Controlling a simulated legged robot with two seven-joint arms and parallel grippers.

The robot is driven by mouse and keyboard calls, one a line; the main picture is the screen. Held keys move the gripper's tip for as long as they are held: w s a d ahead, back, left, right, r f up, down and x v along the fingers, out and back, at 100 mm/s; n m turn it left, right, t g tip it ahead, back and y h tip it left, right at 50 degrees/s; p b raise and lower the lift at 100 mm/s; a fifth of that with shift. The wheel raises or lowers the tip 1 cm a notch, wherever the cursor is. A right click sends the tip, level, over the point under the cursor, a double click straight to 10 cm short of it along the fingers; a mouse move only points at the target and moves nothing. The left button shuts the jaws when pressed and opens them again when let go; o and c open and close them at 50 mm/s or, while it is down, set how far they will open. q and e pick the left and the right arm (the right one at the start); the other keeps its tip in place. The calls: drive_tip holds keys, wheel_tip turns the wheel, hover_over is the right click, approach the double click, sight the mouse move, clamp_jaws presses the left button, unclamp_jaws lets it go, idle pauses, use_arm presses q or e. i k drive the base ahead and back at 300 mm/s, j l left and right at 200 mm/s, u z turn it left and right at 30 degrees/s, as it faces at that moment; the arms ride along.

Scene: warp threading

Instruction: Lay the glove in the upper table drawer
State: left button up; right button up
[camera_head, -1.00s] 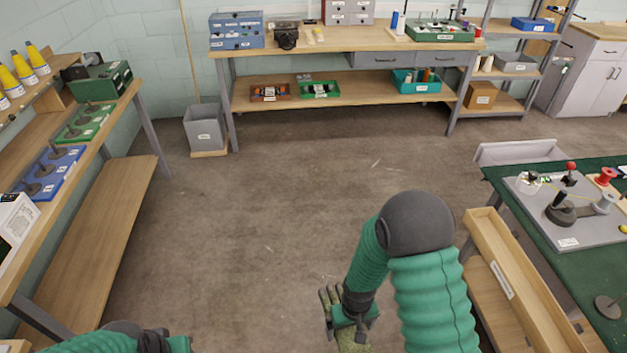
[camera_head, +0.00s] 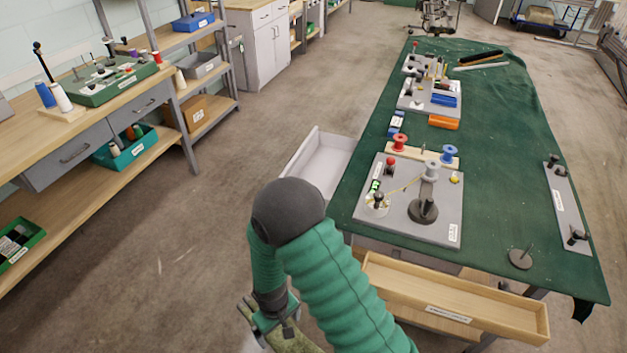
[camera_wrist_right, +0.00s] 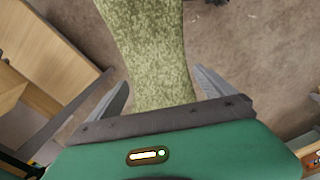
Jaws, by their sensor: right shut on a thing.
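The glove (camera_wrist_right: 150,50) is mottled olive green and hangs between the fingers of my right gripper (camera_wrist_right: 162,92), which is shut on it. In the head view the right gripper (camera_head: 275,318) is low in the picture, over the floor, left of the green-covered table. Part of the glove (camera_head: 292,342) shows below it. A wooden drawer (camera_head: 450,300) with a label stands pulled out at the table's near end, right of my right arm. A pale grey drawer (camera_head: 320,165) is open at the table's left side. I cannot read which is the upper one. My left gripper is out of view.
The green tabletop (camera_head: 500,170) holds a grey board (camera_head: 445,215) with spools and a dark knob, plus more boards farther back. A workbench (camera_head: 80,140) stands at the left. The floor (camera_head: 190,250) between is clear.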

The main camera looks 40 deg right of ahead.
sight(323, 159)
drive_tip(key=i+l+z, duration=0.1)
drive_tip(key=i+z, duration=0.15)
drive_tip(key=i, duration=0.25)
drive_tip(key=i+z, duration=0.3)
drive_tip(key=i, duration=0.2)
drive_tip(key=i+j+z, duration=0.25)
drive_tip(key=i, duration=0.25)
drive_tip(key=i+j+z, duration=0.15)
drive_tip(key=i+z, duration=0.15)
drive_tip(key=i, duration=0.2)
drive_tip(key=i+l+z, duration=0.1)
drive_tip(key=i+z, duration=0.4)
drive_tip(key=i, duration=0.45)
drive_tip(key=i+l, duration=0.1)
drive_tip(key=i+u, duration=0.05)
drive_tip(key=i, duration=0.05)
